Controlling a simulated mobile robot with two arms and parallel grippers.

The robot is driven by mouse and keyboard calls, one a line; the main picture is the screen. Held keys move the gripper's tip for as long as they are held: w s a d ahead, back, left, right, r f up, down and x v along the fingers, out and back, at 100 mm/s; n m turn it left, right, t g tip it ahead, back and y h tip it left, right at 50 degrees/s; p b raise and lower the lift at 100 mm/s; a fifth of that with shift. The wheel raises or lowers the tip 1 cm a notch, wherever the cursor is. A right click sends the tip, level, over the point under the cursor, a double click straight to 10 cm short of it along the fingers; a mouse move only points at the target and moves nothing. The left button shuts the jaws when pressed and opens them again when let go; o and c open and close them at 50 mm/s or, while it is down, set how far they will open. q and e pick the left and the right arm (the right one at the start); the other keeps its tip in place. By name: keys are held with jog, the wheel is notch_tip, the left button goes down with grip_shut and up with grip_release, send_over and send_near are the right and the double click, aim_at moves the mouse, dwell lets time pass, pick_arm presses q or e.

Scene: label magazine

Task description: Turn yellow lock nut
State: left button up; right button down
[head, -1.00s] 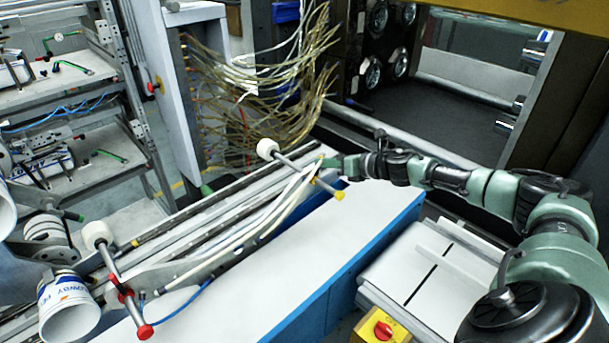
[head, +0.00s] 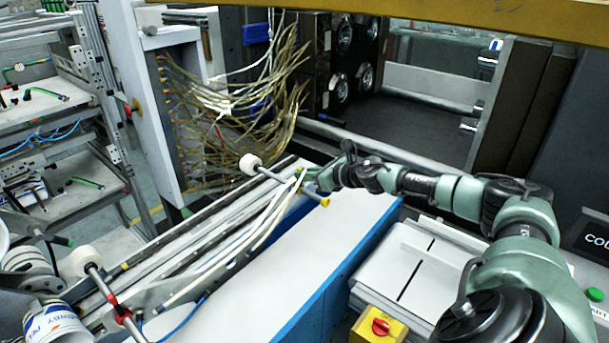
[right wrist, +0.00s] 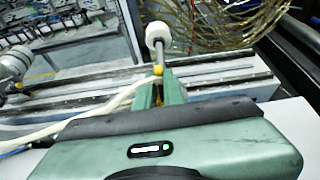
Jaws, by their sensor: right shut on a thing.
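The yellow lock nut (head: 301,170) sits on a grey rod that has a white roller (head: 250,164) at one end and a yellow end cap (head: 324,202) at the other. My right gripper (head: 306,177) is at the rod, shut on the lock nut. In the right wrist view the yellow nut (right wrist: 158,70) shows just at the green fingertips (right wrist: 158,80), with the white roller (right wrist: 158,33) beyond. The fingers hide part of the nut and the rod. My left gripper is not in view.
Pale hoses (head: 268,222) run along the rail close to the gripper. A second rod with red fittings (head: 122,312) and a roller (head: 83,262) stands at the lower left. A white-topped blue bench (head: 250,285) lies in front, its top clear. Loose cables (head: 240,110) hang behind.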

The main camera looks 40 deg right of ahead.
jog(key=c, duration=1.5)
grip_release()
jog(key=shift+b+v, duration=3.85)
jog(key=shift+b, duration=1.85)
jog(key=shift+r, duration=0.1)
